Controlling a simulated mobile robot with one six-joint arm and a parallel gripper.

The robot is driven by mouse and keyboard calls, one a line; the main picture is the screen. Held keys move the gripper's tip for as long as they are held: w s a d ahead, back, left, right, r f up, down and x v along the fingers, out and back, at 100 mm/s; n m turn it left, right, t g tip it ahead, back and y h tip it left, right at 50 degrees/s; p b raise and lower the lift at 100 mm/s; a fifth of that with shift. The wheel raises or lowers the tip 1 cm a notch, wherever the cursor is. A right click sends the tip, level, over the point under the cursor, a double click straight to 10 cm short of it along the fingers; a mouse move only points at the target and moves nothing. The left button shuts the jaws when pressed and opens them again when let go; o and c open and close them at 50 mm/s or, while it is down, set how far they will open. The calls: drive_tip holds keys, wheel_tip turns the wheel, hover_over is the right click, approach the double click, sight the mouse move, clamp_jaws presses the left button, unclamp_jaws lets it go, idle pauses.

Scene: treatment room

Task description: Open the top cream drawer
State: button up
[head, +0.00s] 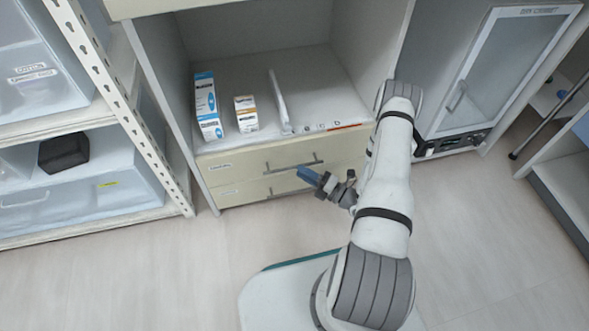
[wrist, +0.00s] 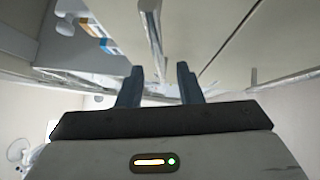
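The top cream drawer (head: 240,165) is under the open shelf of the cabinet and looks shut. Its grey bar handle (head: 293,163) runs across its front, and this handle also shows in the wrist view (wrist: 152,25). My gripper (head: 307,175) is just in front of the drawers, slightly below the top handle in the head view. In the wrist view my gripper (wrist: 160,80) is open, with two dark fingers apart. The top handle lines up with the gap between them. I cannot tell whether it lies between the fingertips.
A lower cream drawer (head: 240,195) with its own handle (head: 283,189) is directly below. Medicine boxes (head: 206,103) (head: 246,114) stand on the shelf above. A metal rack with bins (head: 70,190) is at left. A glass-door cabinet (head: 500,70) is at right. The floor in front is clear.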

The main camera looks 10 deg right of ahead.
sight(294, 167)
drive_tip(key=shift+b+x, duration=0.55)
drive_tip(key=shift+x, duration=1.65)
clamp_jaws()
drive_tip(key=shift+d, duration=0.1)
